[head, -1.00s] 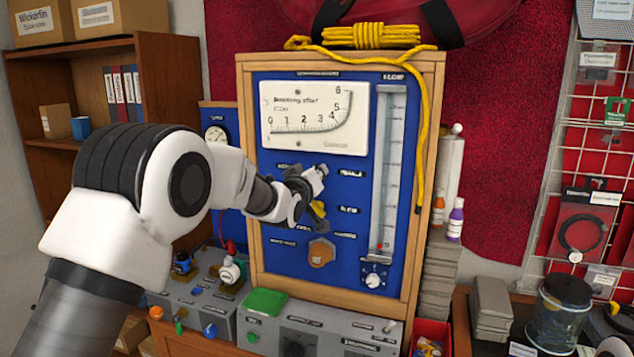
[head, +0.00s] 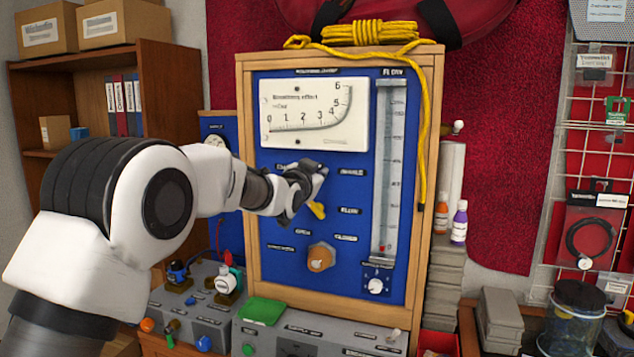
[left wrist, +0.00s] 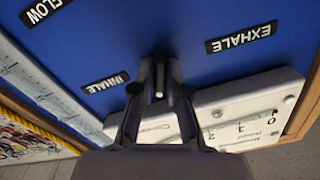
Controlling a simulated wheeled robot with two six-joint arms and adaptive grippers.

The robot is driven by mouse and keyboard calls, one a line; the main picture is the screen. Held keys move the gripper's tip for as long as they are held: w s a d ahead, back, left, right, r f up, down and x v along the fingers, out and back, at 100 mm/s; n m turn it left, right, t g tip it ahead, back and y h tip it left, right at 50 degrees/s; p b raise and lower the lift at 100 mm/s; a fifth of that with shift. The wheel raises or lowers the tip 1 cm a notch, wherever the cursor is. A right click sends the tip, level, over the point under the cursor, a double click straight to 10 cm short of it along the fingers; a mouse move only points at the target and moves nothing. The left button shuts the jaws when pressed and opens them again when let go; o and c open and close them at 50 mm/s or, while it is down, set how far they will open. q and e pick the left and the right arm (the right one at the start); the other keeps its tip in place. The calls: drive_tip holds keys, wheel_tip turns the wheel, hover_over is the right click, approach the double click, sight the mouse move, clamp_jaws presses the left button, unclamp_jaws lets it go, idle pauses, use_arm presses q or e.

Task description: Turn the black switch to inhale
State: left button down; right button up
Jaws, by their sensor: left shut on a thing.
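The black switch (left wrist: 159,80) is on the blue panel (head: 350,262) and is mostly hidden by my gripper. In the left wrist view a dark part with a pale mark shows between the fingers. My left gripper (head: 308,180) is shut on it; its fingers also show in the left wrist view (left wrist: 159,72). The inhale label (left wrist: 105,84) lies left of the fingers in the wrist view, and the exhale label (left wrist: 241,37) lies right of them. In the head view the inhale label (head: 352,172) is right of the gripper. My right gripper is out of view.
A white gauge (head: 312,115) sits above the gripper and a clear flow tube (head: 388,170) to the right. A yellow lever (head: 316,210) is just below the gripper, with an orange-brown knob (head: 321,257) lower down. A yellow rope (head: 424,140) hangs at the panel's right edge.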

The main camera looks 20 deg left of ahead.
use_arm(q)
drive_tip(key=m+b, duration=0.1)
drive_tip(key=m, duration=0.1)
drive_tip(key=m+b, duration=0.1)
drive_tip(key=m, duration=0.1)
drive_tip(key=shift+f, duration=0.4)
drive_tip(key=c, duration=1.4)
unclamp_jaws()
drive_tip(key=shift+o, duration=1.1)
drive_tip(key=shift+r, duration=0.2)
drive_tip(key=s, duration=1.2)
drive_tip(key=shift+a, duration=0.25)
